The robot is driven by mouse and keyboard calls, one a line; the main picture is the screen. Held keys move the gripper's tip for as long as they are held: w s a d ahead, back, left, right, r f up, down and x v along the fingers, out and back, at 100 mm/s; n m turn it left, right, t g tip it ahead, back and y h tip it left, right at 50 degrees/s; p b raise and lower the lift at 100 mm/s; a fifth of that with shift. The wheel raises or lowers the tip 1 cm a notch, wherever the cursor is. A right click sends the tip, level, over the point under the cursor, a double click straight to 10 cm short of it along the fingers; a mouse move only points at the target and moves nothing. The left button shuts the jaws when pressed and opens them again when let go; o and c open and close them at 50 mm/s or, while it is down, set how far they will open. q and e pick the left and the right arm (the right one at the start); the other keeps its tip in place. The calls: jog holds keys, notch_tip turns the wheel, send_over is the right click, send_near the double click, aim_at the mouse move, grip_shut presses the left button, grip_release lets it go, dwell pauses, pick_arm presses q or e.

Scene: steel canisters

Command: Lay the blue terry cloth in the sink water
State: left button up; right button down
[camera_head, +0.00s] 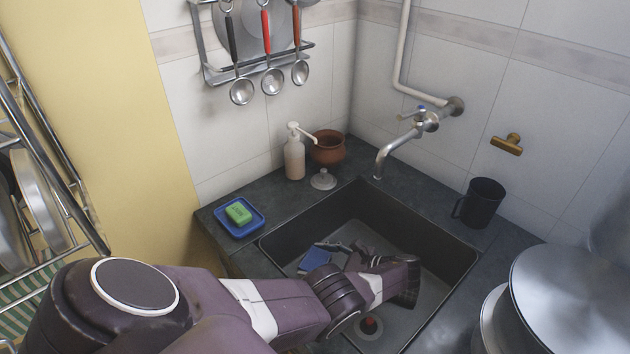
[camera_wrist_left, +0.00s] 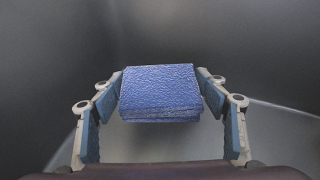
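The blue terry cloth (camera_head: 314,260) is a folded, textured block inside the dark sink (camera_head: 425,222), near its left side. My left gripper (camera_head: 328,247) reaches down into the sink, with its fingers beside the cloth. In the left wrist view the cloth (camera_wrist_left: 158,90) sits between the two fingertips, which press against its left and right edges. A paler grey surface (camera_head: 432,290) shows low in the sink; I cannot tell clearly whether it is water. I cannot tell whether the cloth touches it. My right gripper is not in view.
A tap (camera_head: 395,150) hangs over the back of the sink. A green soap on a blue dish (camera_head: 258,226), a pump bottle (camera_head: 294,160), a brown pot (camera_head: 328,150) and a black mug (camera_head: 480,203) stand around the rim. A steel canister (camera_head: 570,300) stands at the right.

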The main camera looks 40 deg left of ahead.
pick_arm(q)
jog(key=o, duration=0.3)
jog(key=shift+o, duration=0.2)
jog(key=shift+r+p, duration=0.65)
jog(key=b+v, duration=0.2)
jog(key=v, duration=1)
jog(key=shift+b, duration=0.3)
jog(key=shift+s, duration=0.1)
